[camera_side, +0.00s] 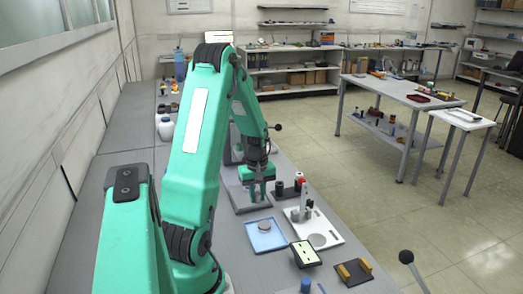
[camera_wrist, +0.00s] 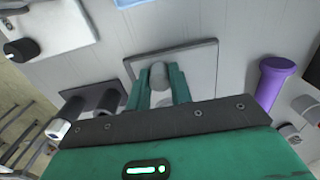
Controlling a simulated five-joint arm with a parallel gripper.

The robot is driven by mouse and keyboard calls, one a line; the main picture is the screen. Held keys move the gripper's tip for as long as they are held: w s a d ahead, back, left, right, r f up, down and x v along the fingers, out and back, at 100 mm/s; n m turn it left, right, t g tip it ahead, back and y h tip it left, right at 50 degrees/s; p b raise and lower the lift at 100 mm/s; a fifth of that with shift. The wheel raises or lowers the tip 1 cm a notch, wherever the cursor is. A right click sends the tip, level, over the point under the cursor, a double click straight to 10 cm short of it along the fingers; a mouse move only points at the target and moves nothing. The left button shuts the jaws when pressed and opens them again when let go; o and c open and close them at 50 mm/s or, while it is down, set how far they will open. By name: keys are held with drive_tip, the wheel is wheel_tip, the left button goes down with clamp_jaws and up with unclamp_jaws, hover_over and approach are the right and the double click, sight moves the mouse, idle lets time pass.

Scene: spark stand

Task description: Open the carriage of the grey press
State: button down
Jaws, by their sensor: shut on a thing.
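My gripper (camera_side: 257,196) reaches down over a grey plate (camera_side: 238,207) on the bench. In the wrist view, my gripper's green fingers (camera_wrist: 159,78) are shut on a short grey cylinder (camera_wrist: 158,72), like a knob. The plate under it also shows in the wrist view (camera_wrist: 202,64). In the side view the fingers hide the cylinder. I cannot tell whether the plate and knob belong to the grey press; its carriage is not clearly visible. A black ball-ended lever (camera_side: 277,127) shows beside my wrist; its base is hidden.
Nearer the side camera lie a blue tray (camera_side: 255,244) with a grey disc, a white plate (camera_side: 330,238) with an upright post, and a black-and-yellow piece (camera_side: 353,272). Dark cylindrical parts (camera_side: 279,188) stand close right of my gripper. A purple cylinder (camera_wrist: 274,78) stands right in the wrist view.

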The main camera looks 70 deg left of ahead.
drive_tip(key=shift+a, duration=0.1)
drive_tip(key=c, duration=1.3)
unclamp_jaws()
drive_tip(key=shift+o, duration=0.2)
drive_tip(key=shift+r, duration=0.1)
drive_tip(key=shift+r, duration=3.85)
